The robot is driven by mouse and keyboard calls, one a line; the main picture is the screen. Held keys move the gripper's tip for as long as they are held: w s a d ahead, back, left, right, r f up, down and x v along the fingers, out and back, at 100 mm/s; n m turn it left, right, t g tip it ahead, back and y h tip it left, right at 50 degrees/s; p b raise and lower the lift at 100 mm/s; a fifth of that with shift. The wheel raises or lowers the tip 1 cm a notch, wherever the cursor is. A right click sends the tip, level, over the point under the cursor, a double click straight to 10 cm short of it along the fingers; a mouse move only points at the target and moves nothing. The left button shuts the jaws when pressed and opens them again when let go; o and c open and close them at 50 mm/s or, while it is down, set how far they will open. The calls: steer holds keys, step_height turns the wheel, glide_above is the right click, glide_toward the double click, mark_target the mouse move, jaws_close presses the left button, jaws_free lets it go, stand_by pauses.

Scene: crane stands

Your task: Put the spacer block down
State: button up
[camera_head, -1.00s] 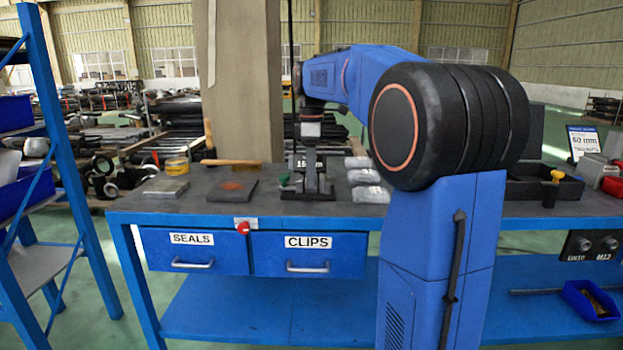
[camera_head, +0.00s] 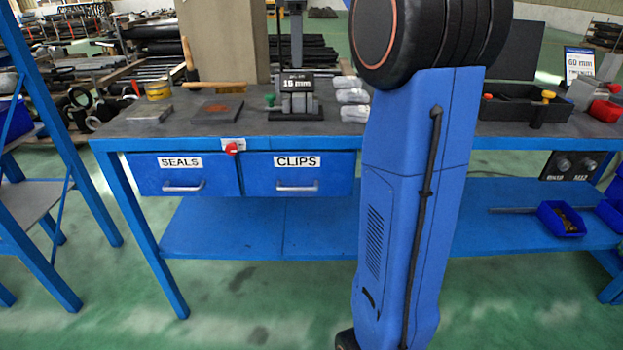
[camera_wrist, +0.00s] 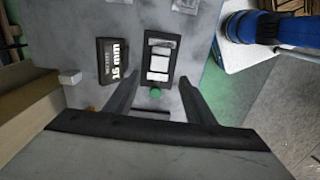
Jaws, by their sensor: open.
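The spacer block looks to be the grey piece (camera_head: 299,103) in the dark stand (camera_head: 296,116) on the bench, in front of the 15 mm sign (camera_head: 297,84). In the wrist view light grey pieces (camera_wrist: 159,64) lie inside the stand's black frame; I cannot tell exactly which is the block. My gripper (camera_wrist: 159,82) is open, its fingers apart on either side of the stand's near end, with nothing held between them. The green knob (camera_wrist: 155,93) shows between the fingers. In the head view my arm's upper part is cut off by the top edge.
Grey wrapped packs (camera_head: 351,97) lie right of the stand. A dark plate (camera_head: 217,110) and a hammer (camera_head: 213,84) lie left. A black tray (camera_head: 520,105) stands farther right. The drawers (camera_head: 297,174) below are shut. A blue rack (camera_head: 40,140) stands at left.

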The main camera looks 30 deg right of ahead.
steer(key=s+a+f+m+t, duration=0.1)
steer(key=s+a+f+m, duration=0.2)
steer(key=s+a+f, duration=0.3)
steer(key=s+a+f+m+t, duration=0.15)
steer(key=s+a+f, duration=0.25)
steer(key=s, duration=0.5)
steer(key=s+a+f+m+t, duration=0.1)
steer(key=s+a+f+m, duration=0.1)
steer(key=s+f, duration=0.5)
steer(key=s+a+f+m+t, duration=0.1)
steer(key=s+a+f+m, duration=0.2)
steer(key=s+f, duration=0.5)
step_height(320, 180, down, 5)
steer(key=shift+a+r+m, duration=0.15)
steer(key=shift+a+m, duration=0.2)
steer(key=shift+m, duration=0.5)
